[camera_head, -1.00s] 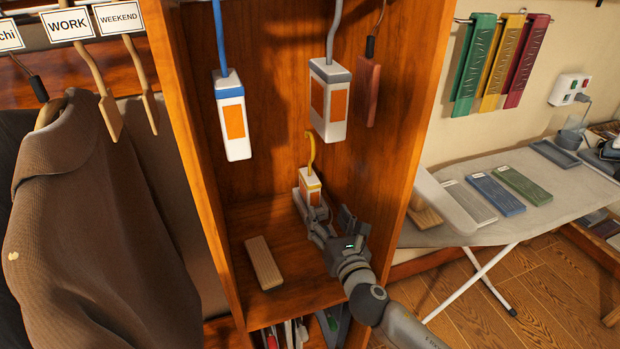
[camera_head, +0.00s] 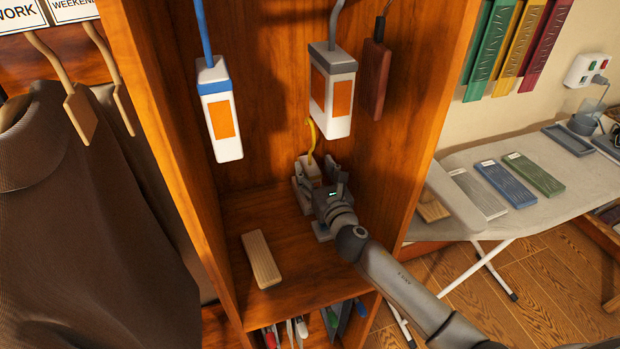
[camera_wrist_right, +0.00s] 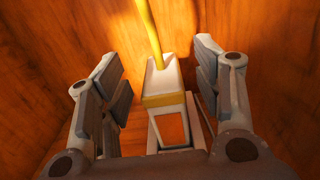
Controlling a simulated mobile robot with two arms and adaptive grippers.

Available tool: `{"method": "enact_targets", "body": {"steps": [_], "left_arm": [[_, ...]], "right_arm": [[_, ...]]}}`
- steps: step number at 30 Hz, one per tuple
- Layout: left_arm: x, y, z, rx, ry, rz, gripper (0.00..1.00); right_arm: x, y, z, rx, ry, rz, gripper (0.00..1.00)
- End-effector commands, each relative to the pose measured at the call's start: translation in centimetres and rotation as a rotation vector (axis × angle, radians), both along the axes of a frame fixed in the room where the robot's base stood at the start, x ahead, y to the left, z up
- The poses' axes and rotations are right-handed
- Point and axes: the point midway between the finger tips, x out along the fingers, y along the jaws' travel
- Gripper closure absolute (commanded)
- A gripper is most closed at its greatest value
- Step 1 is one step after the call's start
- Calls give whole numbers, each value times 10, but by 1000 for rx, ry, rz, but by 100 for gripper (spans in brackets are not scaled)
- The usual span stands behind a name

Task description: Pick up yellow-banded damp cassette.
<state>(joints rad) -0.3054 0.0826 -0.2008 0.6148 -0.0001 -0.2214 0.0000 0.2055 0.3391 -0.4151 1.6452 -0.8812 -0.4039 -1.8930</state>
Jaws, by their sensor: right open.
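The yellow-banded damp cassette (camera_head: 311,169) is a small white block with a yellow band, an orange front panel and a yellow hook. It is low in the wooden cabinet; my arm hides most of it in the head view. In the right wrist view the cassette (camera_wrist_right: 168,112) shows between the two fingers, with its yellow hook rising above. My right gripper (camera_head: 319,180) is open around it, and gaps show on both sides in the wrist view (camera_wrist_right: 158,78). My left gripper is not in view.
A blue-banded cassette (camera_head: 221,118) and a grey-banded cassette (camera_head: 333,92) hang above, beside a dark red block (camera_head: 374,80). A wooden block (camera_head: 261,260) lies on the cabinet floor (camera_head: 240,215). The cabinet's side walls stand close on both sides. An ironing board (camera_head: 530,212) is at right.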

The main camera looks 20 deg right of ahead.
Motion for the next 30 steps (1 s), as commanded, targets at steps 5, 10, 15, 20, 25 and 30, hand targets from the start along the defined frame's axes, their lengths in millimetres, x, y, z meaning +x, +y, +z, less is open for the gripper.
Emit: {"method": "enact_targets", "body": {"steps": [5, 10, 15, 20, 25, 30], "left_arm": [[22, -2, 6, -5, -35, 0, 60], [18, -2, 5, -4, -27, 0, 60], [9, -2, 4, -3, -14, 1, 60], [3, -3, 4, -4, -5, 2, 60], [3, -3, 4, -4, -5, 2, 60], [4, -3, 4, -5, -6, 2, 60]], "right_arm": [[25, 2, 3, 4, -1, 0, 41], [39, 2, 2, 3, 0, 0, 41], [42, 2, 1, 2, 0, 0, 41], [42, 2, 1, 2, 0, 0, 45], [41, 2, 1, 2, 0, 0, 67], [41, 2, 1, 2, 0, 1, 89]]}}
